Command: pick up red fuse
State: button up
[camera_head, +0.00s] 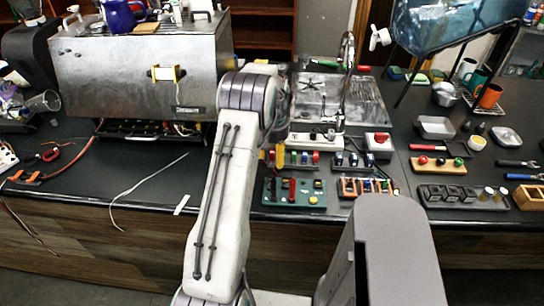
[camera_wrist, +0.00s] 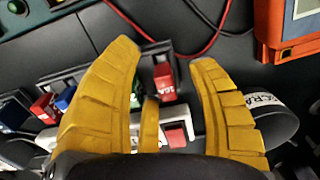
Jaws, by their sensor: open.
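A red fuse (camera_wrist: 165,80) with white marking stands in a dark holder between the fingers, apart from both. A second red block (camera_wrist: 177,134) shows lower down between the fingers, on a white strip. Another red fuse (camera_wrist: 42,107) stands left of the left finger, beside a blue one (camera_wrist: 65,98). In the head view, my arm hides most of the gripper; a yellow finger (camera_head: 280,156) shows beside the row of small coloured fuses (camera_head: 304,158).
A green board (camera_head: 294,193) with coloured parts lies in front of the fuse row. A red-topped switch box (camera_head: 379,143) stands to the right. In the wrist view, an orange meter (camera_wrist: 288,30) sits at upper right and red and black cables (camera_wrist: 205,40) cross the black surface.

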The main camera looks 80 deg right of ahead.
jog(key=c, duration=1)
